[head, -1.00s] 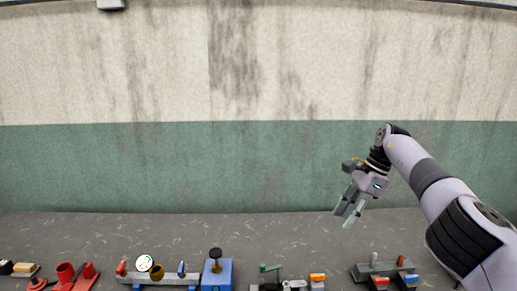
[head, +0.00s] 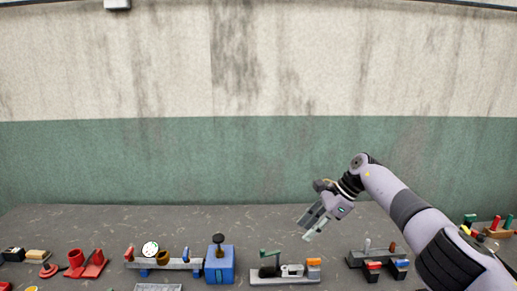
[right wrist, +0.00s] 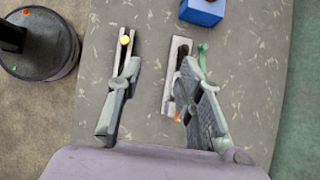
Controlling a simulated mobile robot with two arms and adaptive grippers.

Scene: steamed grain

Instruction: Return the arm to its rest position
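My right arm (head: 395,200) comes in from the right in the head view and reaches out above the back part of the grey table (head: 120,222). My right gripper (head: 312,228) points down and to the left. In the right wrist view the right gripper (right wrist: 158,95) has its two fingers well apart, with only table top and table items beneath and nothing held. My left arm and left gripper do not show.
Along the table stand red parts (head: 85,264), a grey rail with a dial (head: 165,263), a blue box with a black knob (head: 220,264), a green-handled device (head: 285,273) and a small rack (head: 378,261). The table's back strip is clear.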

